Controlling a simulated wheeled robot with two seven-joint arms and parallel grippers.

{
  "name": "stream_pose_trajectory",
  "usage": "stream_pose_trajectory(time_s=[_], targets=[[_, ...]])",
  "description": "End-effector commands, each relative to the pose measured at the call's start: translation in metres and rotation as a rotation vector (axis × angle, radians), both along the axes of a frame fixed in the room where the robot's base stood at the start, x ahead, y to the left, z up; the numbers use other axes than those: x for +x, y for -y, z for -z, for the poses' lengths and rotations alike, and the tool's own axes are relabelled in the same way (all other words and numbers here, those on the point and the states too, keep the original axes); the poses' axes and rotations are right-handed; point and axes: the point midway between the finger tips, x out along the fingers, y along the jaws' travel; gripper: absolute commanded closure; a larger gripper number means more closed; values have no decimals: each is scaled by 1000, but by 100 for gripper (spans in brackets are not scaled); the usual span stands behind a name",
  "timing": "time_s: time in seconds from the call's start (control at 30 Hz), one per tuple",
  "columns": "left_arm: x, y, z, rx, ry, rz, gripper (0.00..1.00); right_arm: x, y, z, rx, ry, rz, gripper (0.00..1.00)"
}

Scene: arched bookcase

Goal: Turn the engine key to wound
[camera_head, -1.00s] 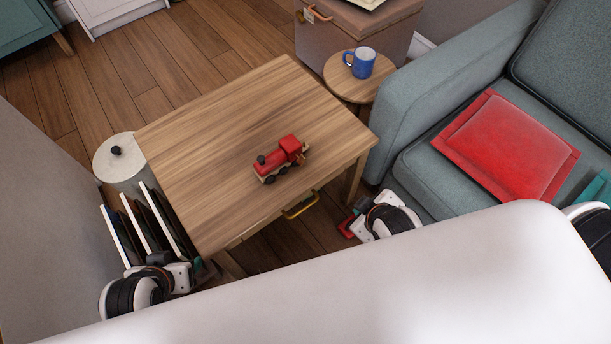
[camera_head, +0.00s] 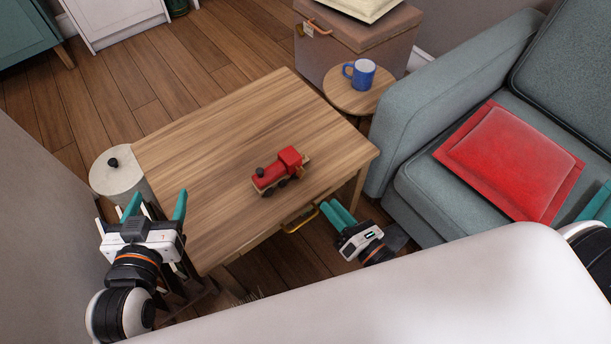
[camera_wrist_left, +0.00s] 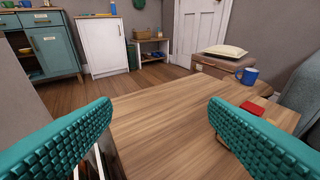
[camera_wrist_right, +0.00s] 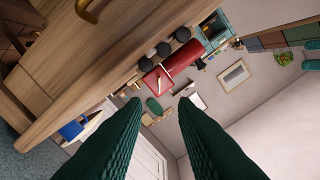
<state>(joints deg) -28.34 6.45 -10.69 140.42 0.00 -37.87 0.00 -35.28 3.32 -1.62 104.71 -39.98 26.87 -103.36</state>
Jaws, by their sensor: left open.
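The red toy engine (camera_head: 280,172), with dark wheels, stands upright on the wooden table (camera_head: 215,130). A small tan piece (camera_head: 306,160) sticks out at its cab end; it may be the key, but its turn position is too small to tell. In the right wrist view the engine (camera_wrist_right: 184,58) appears upside down past the table edge. My left gripper (camera_head: 153,205) is open and empty by the table's left front corner. My right gripper (camera_head: 338,212) is partly open and empty, in front of the table near the drawer handle, apart from the engine.
A brass drawer handle (camera_head: 300,220) is on the table front. A blue mug (camera_head: 360,74) stands on a round side table (camera_head: 350,97). A sofa (camera_head: 430,170) with a red cushion (camera_head: 512,160) is at right. A lidded pale canister (camera_head: 118,178) stands left. Most of the tabletop is clear.

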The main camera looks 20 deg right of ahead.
Motion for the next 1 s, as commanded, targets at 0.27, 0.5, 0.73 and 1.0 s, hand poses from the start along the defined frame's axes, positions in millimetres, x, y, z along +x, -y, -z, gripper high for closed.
stream_pose_trajectory(time_s=[0.27, 0.5, 0.73, 1.0], targets=[[7, 5, -15, -28, 112, 7, 31, 52, -18, -1, 3, 3, -1, 75], [10, 8, -32, -54, 213, 14, 31, 89, -32, 0, 3, 0, 1, 75], [11, 10, -39, -64, 254, 17, 31, 102, -37, 0, 4, -2, 2, 75], [11, 10, -39, -64, 256, 17, 31, 102, -37, -1, 5, -2, 2, 78]])
